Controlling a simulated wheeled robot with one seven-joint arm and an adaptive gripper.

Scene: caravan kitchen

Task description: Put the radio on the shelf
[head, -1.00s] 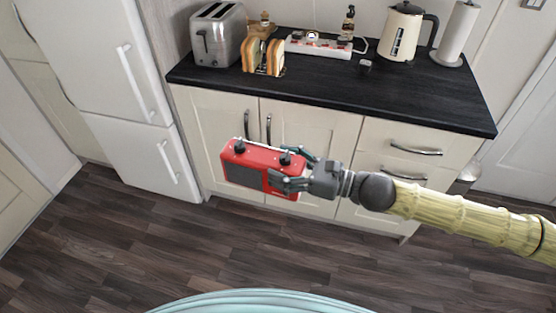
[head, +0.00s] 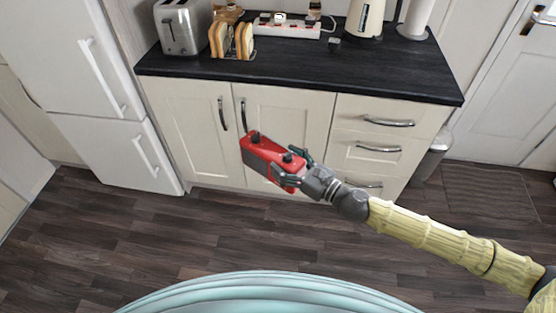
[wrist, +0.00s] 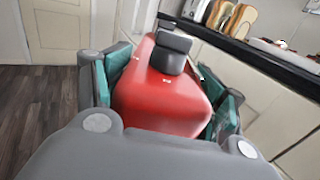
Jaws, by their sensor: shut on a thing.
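The red radio (head: 268,152) has dark knobs on top and a dark front panel. My gripper (head: 290,171) is shut on its right end and holds it in the air in front of the lower cupboard doors, below the counter's height. In the wrist view the radio (wrist: 165,95) sits between the teal-padded fingers of my gripper (wrist: 168,100), with a dark knob facing up. No shelf can be made out for certain in these views.
The black counter (head: 300,68) holds a toaster (head: 183,27), a toast rack (head: 232,41), a power strip (head: 287,27), a kettle (head: 365,18) and a paper roll (head: 415,18). A white fridge (head: 70,60) stands left. A bin (head: 432,155) stands right. The wooden floor (head: 110,230) is clear.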

